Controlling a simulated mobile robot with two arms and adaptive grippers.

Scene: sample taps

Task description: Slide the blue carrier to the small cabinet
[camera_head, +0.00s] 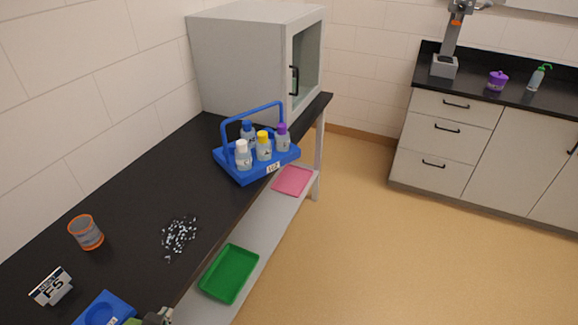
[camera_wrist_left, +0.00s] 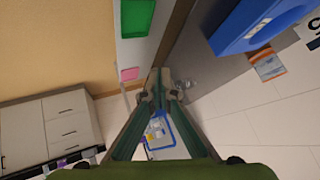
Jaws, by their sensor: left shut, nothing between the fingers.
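The blue carrier (camera_head: 252,175) stands upright on the black bench with its handle raised and several bottles with white, yellow, purple and blue caps in it. A small label is on its front. The grey small cabinet (camera_head: 238,62) with a glass door and black handle stands just behind it at the bench's far end. The carrier also shows small beyond the fingers in the left wrist view (camera_wrist_left: 171,133). My left gripper (camera_head: 158,316) is at the bottom edge of the head view, far from the carrier. Its fingers (camera_wrist_left: 159,90) are shut and empty. My right gripper is not in view.
An orange-rimmed beaker (camera_head: 87,233), a black-and-white sign (camera_head: 52,287), scattered pale bits (camera_head: 179,237) and a blue item (camera_head: 103,309) are on the near bench. Green (camera_head: 229,274) and pink (camera_head: 292,181) trays lie on the lower shelf. The floor to the right is clear.

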